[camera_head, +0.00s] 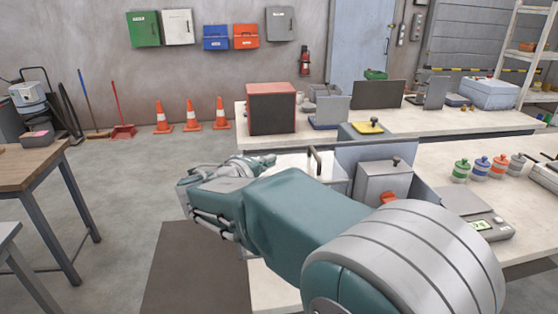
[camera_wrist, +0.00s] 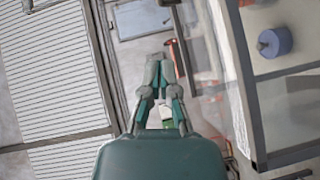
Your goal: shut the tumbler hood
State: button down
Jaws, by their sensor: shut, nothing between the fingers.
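My gripper (camera_wrist: 160,62) shows in the wrist view with its two fingers together at the tips and nothing between them. In the head view my arm reaches across the front of the bench, and its fingertips cannot be made out clearly. Just behind the arm is a white machine part (camera_head: 300,162) with a dark upright handle (camera_head: 316,160), partly hidden by my arm. Beside it stands a grey box (camera_head: 383,181) with a dark knob on top and a red piece in front. I cannot tell for certain which part is the tumbler hood.
The benchtop (camera_head: 440,165) holds several small coloured-banded jars and a grey scale (camera_head: 485,228) to the right. A wooden table (camera_head: 30,165) is at left. The floor between is clear, with orange cones (camera_head: 192,116) by the wall.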

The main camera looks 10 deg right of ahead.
aim_at(304, 168)
jog(key=x, duration=0.8)
jog(key=shift+d+f, duration=0.1)
jog(key=shift+d, duration=0.05)
jog(key=shift+d+f, duration=0.2)
jog(key=shift+d, duration=1)
jog(key=shift+d+f, duration=0.15)
jog(key=shift+d, duration=0.55)
jog(key=shift+d, duration=0.1)
